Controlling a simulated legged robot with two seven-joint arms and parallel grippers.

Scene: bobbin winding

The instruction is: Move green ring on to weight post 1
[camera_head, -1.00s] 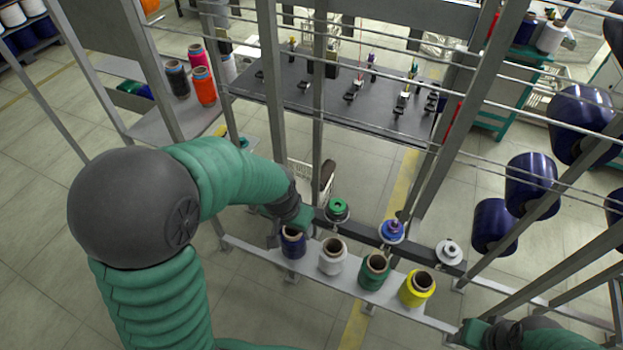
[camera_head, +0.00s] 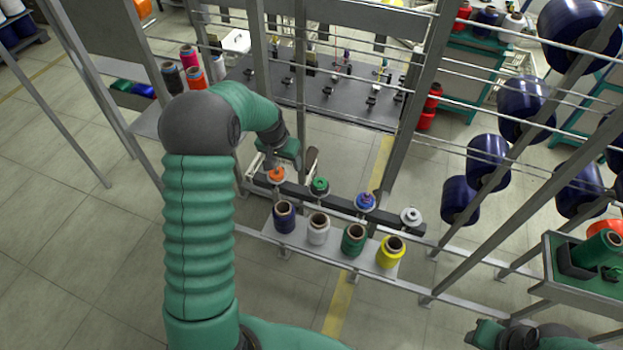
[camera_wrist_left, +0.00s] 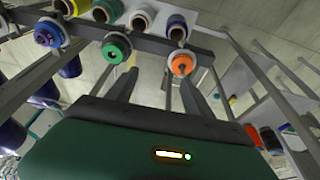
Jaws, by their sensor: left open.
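The green ring (camera_head: 319,186) sits on a post of the dark rail, second from left in the head view. It also shows in the left wrist view (camera_wrist_left: 116,48). My left gripper (camera_head: 291,164) is open and empty, behind the rail's left end. In the left wrist view its two fingers (camera_wrist_left: 160,82) stand apart, with the green ring near the left finger and an orange ring (camera_wrist_left: 182,64) near the right one. My right gripper (camera_head: 490,335) is partly visible at the bottom right; its jaws are unclear. No numbers show on the posts.
Blue (camera_head: 366,202) and white (camera_head: 410,216) rings sit further right on the rail. Blue (camera_head: 284,217), white (camera_head: 318,229), green (camera_head: 354,240) and yellow (camera_head: 390,252) spools stand on the shelf in front. Upright frame posts (camera_head: 301,90) and horizontal bars stand close by.

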